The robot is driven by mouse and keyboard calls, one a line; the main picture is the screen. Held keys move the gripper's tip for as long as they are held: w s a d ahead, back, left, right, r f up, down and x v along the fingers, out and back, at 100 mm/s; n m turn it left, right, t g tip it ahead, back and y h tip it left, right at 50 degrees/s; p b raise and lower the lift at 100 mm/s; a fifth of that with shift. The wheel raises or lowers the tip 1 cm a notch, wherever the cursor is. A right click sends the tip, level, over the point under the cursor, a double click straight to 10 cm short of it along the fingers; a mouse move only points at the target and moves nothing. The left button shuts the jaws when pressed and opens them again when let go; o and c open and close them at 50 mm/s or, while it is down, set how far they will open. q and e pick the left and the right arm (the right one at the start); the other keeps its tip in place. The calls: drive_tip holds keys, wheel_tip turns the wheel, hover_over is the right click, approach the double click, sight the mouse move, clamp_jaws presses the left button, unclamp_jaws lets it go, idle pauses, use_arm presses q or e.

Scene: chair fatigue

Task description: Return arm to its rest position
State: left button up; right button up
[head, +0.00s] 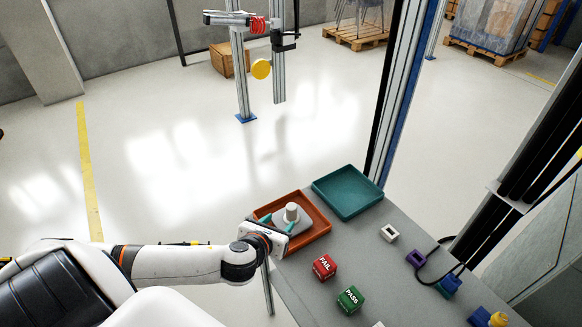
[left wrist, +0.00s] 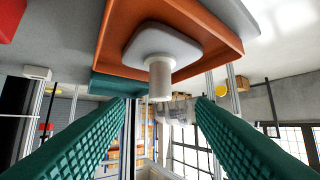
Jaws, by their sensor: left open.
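My left gripper (head: 279,221) reaches in from the left to the near edge of the orange tray (head: 318,226). Its green fingers are spread apart with nothing held between them. A light grey block with a white round peg (head: 291,211) sits in that tray, upright, just beyond the fingers. The left wrist view is upside down. It shows the peg (left wrist: 160,78) in front of the gap between the open fingers (left wrist: 161,112), apart from both. The orange tray (left wrist: 222,28) surrounds the block there. My right gripper is not in view.
A teal tray (head: 346,190) stands behind the orange one. On the grey table are a red FAIL cube (head: 324,267), a green PASS cube (head: 350,299), a white block (head: 389,232) and a purple block (head: 416,258). A tall post rises behind the table. Floor at left is clear.

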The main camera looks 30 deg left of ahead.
use_arm(q)
drive_tip(key=s+d+n+g+h, duration=0.1)
drive_tip(key=s+d+n+g, duration=0.2)
drive_tip(key=s+n, duration=0.5)
drive_tip(key=s+d+f+n+g+h, duration=0.1)
drive_tip(key=s+d+n+g, duration=0.25)
drive_tip(key=n, duration=0.95)
drive_tip(key=s+d+n+g+h, duration=0.15)
drive_tip(key=s+d+n, duration=0.35)
drive_tip(key=n, duration=0.5)
wheel_tip(320, 180, down, 27)
drive_tip(key=s+a+g, duration=0.1)
drive_tip(key=s+g, duration=0.1)
drive_tip(key=s, duration=0.1)
drive_tip(key=s+a+f+g+y, duration=0.1)
drive_tip(key=s+a+f, duration=0.2)
drive_tip(key=s+f, duration=1.2)
drive_tip(key=shift+s+f, duration=0.35)
drive_tip(key=shift+s, duration=0.15)
drive_tip(key=shift+a, duration=0.1)
